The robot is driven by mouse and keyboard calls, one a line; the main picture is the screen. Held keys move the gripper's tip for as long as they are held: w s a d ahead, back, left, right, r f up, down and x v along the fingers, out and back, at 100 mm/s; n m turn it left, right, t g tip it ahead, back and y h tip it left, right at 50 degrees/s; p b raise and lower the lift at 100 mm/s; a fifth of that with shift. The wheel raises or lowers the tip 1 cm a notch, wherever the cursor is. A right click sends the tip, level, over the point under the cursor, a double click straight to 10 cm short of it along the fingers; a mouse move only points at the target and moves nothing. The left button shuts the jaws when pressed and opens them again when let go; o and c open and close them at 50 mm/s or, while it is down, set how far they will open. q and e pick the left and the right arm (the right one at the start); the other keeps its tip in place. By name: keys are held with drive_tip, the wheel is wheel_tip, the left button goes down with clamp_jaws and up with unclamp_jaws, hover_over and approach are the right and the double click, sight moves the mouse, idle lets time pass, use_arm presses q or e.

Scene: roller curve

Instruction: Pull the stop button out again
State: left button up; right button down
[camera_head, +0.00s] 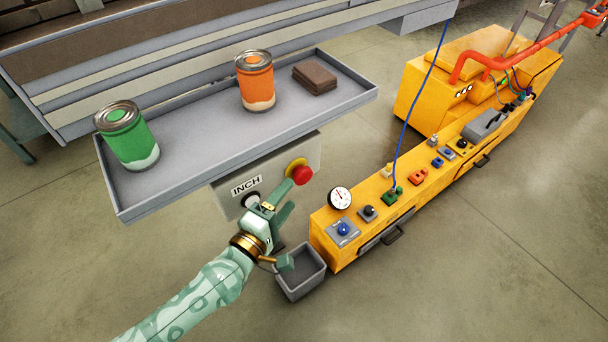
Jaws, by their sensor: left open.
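The red stop button (302,175) sits in a yellow collar (295,164) on the grey control panel (309,149) below the shelf tray. Whether it is pushed in or out, I cannot tell. My left gripper (289,197) is open, just below and left of the button. Its upper fingertip overlaps the button's lower left edge in the picture; contact cannot be told. Nothing shows between its fingers. My right gripper is out of view.
The grey tray (185,190) above the panel holds a green can (126,136), an orange can (254,80) and brown slabs (315,77). A grey bin (301,278) stands below my gripper. A yellow machine (330,228) with knobs and a gauge stands close right.

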sight(308, 177)
use_arm(q)
drive_tip(key=b+x, duration=0.1)
drive_tip(key=x, duration=0.6)
drive_tip(key=shift+w+d+f, duration=0.1)
drive_tip(key=shift+w+d, duration=0.1)
drive_tip(key=shift+w, duration=0.15)
drive_tip(key=c, duration=1.1)
drive_tip(key=shift+s+d+p, duration=0.3)
drive_tip(key=shift+s+p, duration=0.05)
drive_tip(key=shift+s, duration=0.1)
drive_tip(key=shift+s+d, duration=0.1)
drive_tip(key=o, duration=1.1)
drive_tip(key=shift+s, duration=0.1)
